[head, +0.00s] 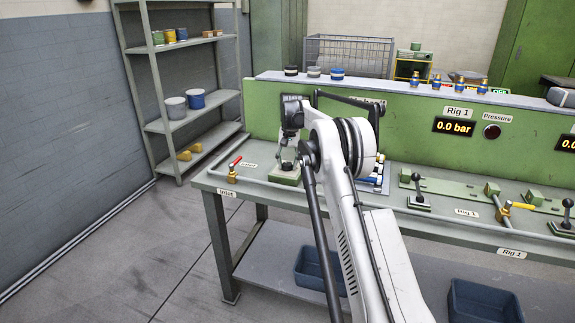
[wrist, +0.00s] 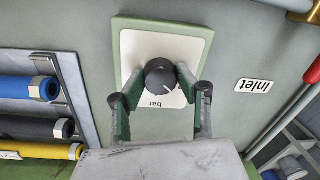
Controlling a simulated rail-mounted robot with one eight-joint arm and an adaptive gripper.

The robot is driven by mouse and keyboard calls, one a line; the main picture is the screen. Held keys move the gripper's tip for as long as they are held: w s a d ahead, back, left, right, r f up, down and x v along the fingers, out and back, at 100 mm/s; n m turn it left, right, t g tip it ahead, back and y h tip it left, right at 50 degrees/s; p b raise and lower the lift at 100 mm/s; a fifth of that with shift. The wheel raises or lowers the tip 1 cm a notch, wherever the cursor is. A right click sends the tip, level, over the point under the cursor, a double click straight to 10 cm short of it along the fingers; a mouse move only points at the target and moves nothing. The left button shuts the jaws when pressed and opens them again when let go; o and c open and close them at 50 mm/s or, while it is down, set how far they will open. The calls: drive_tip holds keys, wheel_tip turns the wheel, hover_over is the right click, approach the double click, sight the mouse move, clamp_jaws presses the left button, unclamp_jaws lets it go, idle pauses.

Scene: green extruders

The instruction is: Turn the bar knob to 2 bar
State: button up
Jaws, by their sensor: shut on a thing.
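The bar knob (wrist: 159,73) is black and round with a short white pointer mark, which points to the lower right in the wrist view. It sits on a white plate (wrist: 138,45) marked "bar", on a green block that also shows in the head view (head: 284,177). The plate's scale numbers cannot be read. My gripper (wrist: 160,80) has its fingers either side of the knob and is shut on it. In the head view my gripper (head: 287,160) is over the block at the bench's left part.
An "inlet" label (wrist: 253,86) and a pipe with a red-handled valve (head: 234,164) are beside the block. Blue, black and yellow hoses (wrist: 28,87) lie in a tray on its other side. The Rig 1 display (head: 453,126) reads 0.0 bar.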

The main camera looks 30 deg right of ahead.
sight(289, 164)
drive_tip(key=shift+n, duration=0.8)
drive_tip(key=o, duration=1.1)
drive_tip(key=r, duration=1.2)
drive_tip(key=shift+s+d, duration=0.1)
drive_tip(key=shift+d, duration=0.25)
